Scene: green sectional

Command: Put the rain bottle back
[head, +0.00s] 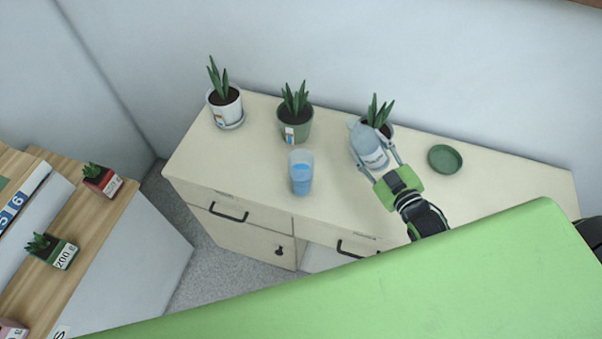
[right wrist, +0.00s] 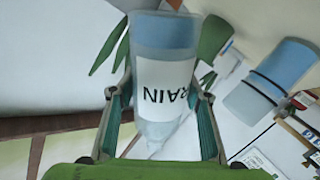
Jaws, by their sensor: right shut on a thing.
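The rain bottle (head: 368,147) is a clear, bluish bottle with a white label. It is in front of the right-hand potted plant in the head view and hides part of that pot. My right gripper (head: 378,160) is shut around it, one finger on each side. In the right wrist view the bottle (right wrist: 166,85) sits between the fingers of the gripper (right wrist: 160,108), its RAIN label upside down. I cannot tell whether its base touches the cabinet top. My left gripper is not in view.
The pale cabinet (head: 250,165) bears a white pot (head: 226,112), a green pot (head: 295,130), a glass of blue liquid (head: 301,176) and an empty green saucer (head: 445,158). A large green surface (head: 420,275) fills the foreground. A wooden shelf (head: 90,215) with small plants stands left.

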